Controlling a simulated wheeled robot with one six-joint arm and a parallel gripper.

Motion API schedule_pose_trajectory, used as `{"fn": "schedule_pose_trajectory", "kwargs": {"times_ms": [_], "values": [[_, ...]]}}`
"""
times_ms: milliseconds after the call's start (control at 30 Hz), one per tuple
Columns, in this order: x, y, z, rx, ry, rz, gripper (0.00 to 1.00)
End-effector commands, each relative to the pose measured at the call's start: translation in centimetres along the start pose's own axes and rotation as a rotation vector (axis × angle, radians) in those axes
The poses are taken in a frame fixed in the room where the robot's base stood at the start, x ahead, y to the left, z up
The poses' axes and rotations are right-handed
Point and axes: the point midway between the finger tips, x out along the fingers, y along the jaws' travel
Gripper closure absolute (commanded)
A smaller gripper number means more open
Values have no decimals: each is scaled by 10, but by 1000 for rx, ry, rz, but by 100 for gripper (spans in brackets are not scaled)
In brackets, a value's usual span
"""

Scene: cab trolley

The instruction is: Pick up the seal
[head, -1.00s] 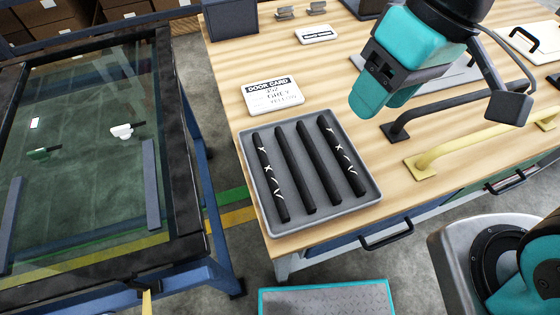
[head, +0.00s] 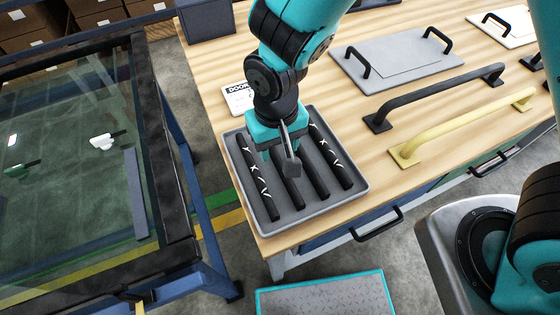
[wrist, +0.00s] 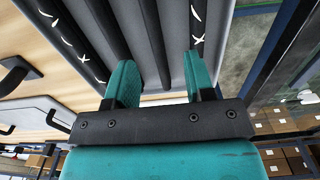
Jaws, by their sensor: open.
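A grey tray (head: 322,209) on the bench holds several long black seals side by side. The outer left seal (head: 257,180) and outer right seal (head: 331,157) carry white marks. The inner left seal (head: 291,193) and inner right seal (head: 315,184) are plain. My gripper (head: 275,158) points down over the tray and hides the upper parts of the inner seals. In the wrist view its two teal fingers (wrist: 161,82) are apart, with the inner left seal (wrist: 150,38) running between them. Nothing is gripped. I cannot tell how far the fingertips are from the tray floor.
A door card (head: 238,98) lies behind the tray, partly hidden by my arm. A black handle (head: 435,95) and a yellow handle (head: 460,125) lie right of the tray. A grey panel with black handles (head: 400,62) lies behind them. A framed glass pane (head: 70,210) stands left, across a gap.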

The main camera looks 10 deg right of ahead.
Motion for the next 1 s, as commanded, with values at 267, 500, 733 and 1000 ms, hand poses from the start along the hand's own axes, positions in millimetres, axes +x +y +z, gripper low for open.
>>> {"fn": "schedule_pose_trajectory", "kwargs": {"times_ms": [267, 500, 733, 1000], "values": [[24, 1, -1, 0, 0, -1, 51], [58, 8, -5, 0, -4, 1, 51], [73, 7, -6, -1, 1, -1, 51], [73, 7, -6, -1, 1, -1, 76]]}}
